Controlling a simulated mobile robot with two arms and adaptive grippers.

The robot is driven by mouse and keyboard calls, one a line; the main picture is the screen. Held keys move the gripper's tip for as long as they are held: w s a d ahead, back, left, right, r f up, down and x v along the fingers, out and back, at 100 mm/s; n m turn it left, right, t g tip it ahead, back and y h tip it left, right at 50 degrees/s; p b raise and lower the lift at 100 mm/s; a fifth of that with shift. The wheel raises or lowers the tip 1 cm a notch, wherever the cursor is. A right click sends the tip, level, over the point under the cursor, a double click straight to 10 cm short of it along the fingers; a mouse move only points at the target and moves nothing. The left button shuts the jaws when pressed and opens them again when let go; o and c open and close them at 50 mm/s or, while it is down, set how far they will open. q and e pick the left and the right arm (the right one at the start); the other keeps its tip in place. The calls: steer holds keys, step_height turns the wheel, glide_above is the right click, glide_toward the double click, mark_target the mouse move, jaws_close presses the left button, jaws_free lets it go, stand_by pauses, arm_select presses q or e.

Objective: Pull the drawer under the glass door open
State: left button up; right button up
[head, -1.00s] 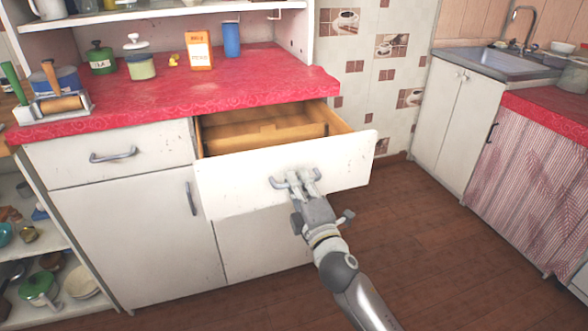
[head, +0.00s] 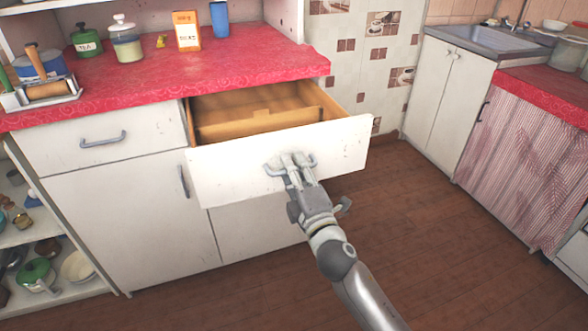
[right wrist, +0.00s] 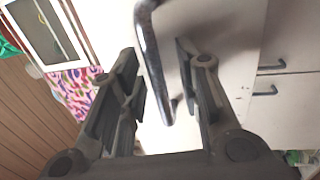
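The white drawer (head: 240,172) under the red counter is pulled well out, and its bare wooden inside (head: 262,120) shows. My right gripper (head: 290,163) is at the grey bar handle on the drawer's front. In the right wrist view the handle (right wrist: 152,65) runs between the two dark fingers of my right gripper (right wrist: 165,95). The fingers stand apart, with a visible gap between the handle and the right-hand finger. The left-hand finger is nearer the handle; I cannot tell whether it touches. No glass door shows in the head view. My left gripper is not in view.
A closed drawer (head: 85,150) is left of the open one, above a cupboard door (head: 130,220). Tins and jars stand on the red counter (head: 150,75). Open shelves (head: 60,295) are at lower left. Brown floor (head: 440,240) is free on the right, before the sink unit (head: 450,95).

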steer(key=shift+s, duration=0.15)
steer(key=v, duration=1.1)
steer(key=shift+s+d+f, duration=0.15)
steer(key=shift+s, duration=0.2)
